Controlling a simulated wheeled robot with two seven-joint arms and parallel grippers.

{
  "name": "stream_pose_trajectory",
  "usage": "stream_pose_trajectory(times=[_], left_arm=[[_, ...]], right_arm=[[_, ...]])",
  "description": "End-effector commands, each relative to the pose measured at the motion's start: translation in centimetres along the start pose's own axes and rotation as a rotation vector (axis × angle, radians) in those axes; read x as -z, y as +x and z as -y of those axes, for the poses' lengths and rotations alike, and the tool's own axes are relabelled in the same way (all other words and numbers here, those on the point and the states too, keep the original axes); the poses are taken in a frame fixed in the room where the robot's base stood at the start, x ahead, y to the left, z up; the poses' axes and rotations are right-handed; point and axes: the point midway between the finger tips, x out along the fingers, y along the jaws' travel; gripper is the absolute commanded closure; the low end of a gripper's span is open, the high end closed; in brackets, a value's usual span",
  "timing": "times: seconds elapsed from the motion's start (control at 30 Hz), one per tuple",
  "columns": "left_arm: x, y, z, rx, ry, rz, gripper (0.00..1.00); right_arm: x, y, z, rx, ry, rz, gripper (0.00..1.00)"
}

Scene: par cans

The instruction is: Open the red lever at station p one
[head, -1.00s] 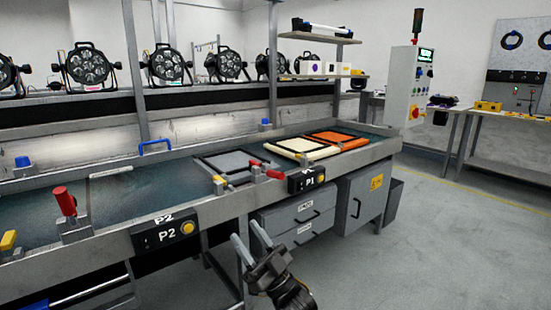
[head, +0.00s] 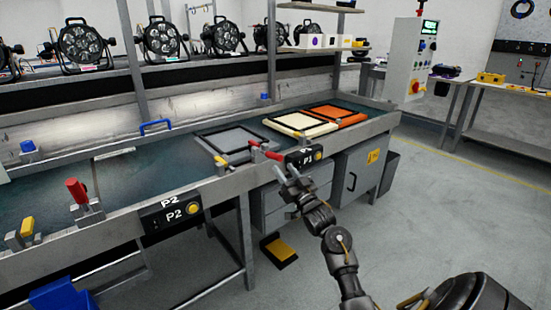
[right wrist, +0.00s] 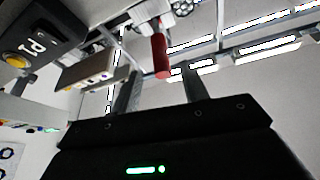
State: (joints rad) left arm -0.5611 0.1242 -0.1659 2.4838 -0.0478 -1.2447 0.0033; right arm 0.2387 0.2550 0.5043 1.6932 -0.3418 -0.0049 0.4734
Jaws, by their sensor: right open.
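The red lever (head: 273,155) at station P1 lies low, roughly flat, on the conveyor's front rail, just left of the P1 box (head: 305,157). My right gripper (head: 282,172) is open and empty, just below and in front of the lever. In the right wrist view the red lever handle (right wrist: 160,56) shows between and just beyond the two open fingertips (right wrist: 161,72); I cannot tell whether they touch it. The P1 box (right wrist: 38,38) is at that view's upper left. My left gripper is not in view.
A grey frame (head: 235,141) lies on the conveyor behind the lever, with cream (head: 298,123) and orange (head: 340,117) frames to its right. An upright red lever (head: 77,190) stands by the P2 box (head: 172,212). A yellow pedal (head: 281,249) is on the floor below.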

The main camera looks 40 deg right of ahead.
Motion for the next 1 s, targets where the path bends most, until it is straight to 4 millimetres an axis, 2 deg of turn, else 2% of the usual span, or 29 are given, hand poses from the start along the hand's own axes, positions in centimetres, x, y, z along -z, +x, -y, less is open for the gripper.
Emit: stream_pose_trajectory(times=[0.1, 0.3, 0.5, 0.77, 1.0], left_arm=[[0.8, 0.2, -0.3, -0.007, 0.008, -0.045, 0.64], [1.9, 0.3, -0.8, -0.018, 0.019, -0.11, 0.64], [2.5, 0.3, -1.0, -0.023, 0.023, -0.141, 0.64], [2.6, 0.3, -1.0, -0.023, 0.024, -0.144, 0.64], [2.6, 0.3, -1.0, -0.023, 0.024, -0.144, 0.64]], right_arm=[[0.0, 2.4, 0.0, 0.001, 0.0, -0.003, 0.56], [0.0, 5.4, 0.0, 0.0, -0.001, -0.003, 0.56], [0.0, 6.6, 0.0, 0.0, -0.001, -0.001, 0.56], [0.0, 6.7, 0.1, 0.0, -0.001, -0.001, 0.56], [0.0, 6.7, 0.1, 0.0, -0.001, -0.001, 0.85]])
